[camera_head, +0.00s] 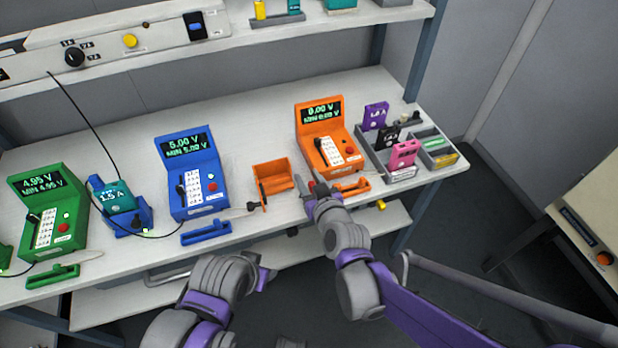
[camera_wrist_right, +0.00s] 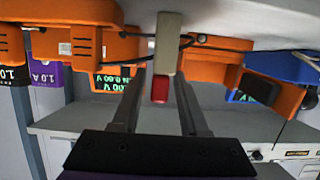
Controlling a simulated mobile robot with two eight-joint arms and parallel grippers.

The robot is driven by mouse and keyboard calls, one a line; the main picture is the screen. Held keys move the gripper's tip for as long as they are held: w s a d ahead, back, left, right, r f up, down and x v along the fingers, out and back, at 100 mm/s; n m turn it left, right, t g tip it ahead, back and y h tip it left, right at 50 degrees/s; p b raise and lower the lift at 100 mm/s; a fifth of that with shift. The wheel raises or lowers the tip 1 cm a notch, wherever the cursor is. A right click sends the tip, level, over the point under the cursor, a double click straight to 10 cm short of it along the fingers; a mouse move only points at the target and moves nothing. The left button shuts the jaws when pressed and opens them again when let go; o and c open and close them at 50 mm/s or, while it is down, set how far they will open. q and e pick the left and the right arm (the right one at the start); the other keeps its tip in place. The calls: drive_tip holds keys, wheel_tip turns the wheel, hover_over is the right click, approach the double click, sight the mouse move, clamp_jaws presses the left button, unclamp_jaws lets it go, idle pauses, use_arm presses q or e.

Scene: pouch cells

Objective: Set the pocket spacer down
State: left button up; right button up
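A slim pale bar with a red end (camera_wrist_right: 166,42), which looks like the pocket spacer, lies between the fingertips of my right gripper (camera_wrist_right: 160,85) in the right wrist view. The fingers stand apart on either side of it, and narrow gaps show beside its red end. In the head view my right gripper (camera_head: 312,186) is at the front edge of the bench, between the orange holder (camera_head: 273,177) and the orange meter (camera_head: 327,140). A small red spot shows at its tip; the rest of the bar is hidden. My left gripper (camera_head: 264,277) is low, in front of the bench; its fingers are unclear.
A grey tray (camera_head: 374,160) with purple, black and pink cells stands right of the orange meter. A blue meter (camera_head: 190,175), a teal cell (camera_head: 115,196) in a blue holder and a green meter (camera_head: 48,212) stand to the left. A shelf (camera_head: 330,22) runs above.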

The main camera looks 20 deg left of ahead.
drive_tip(key=shift+r, duration=0.1)
drive_tip(key=shift+r, duration=0.2)
drive_tip(key=p+v, duration=0.1)
drive_tip(key=v, duration=1.1)
drive_tip(key=shift+p, duration=0.3)
drive_tip(key=shift+f, duration=0.15)
drive_tip(key=s+d+f+m+g+h, duration=0.2)
drive_tip(key=s+d, duration=0.2)
drive_tip(key=d, duration=0.4)
drive_tip(key=s+d+f+m+g+h, duration=0.2)
drive_tip(key=s+d, duration=0.3)
drive_tip(key=d, duration=0.3)
drive_tip(key=s+d+f+m+g+h, duration=0.2)
drive_tip(key=s+d+f+h, duration=0.1)
drive_tip(key=d, duration=0.5)
drive_tip(key=shift+s+m+g+h, duration=0.4)
drive_tip(key=shift+s+h, duration=0.1)
drive_tip(key=shift+s, duration=0.3)
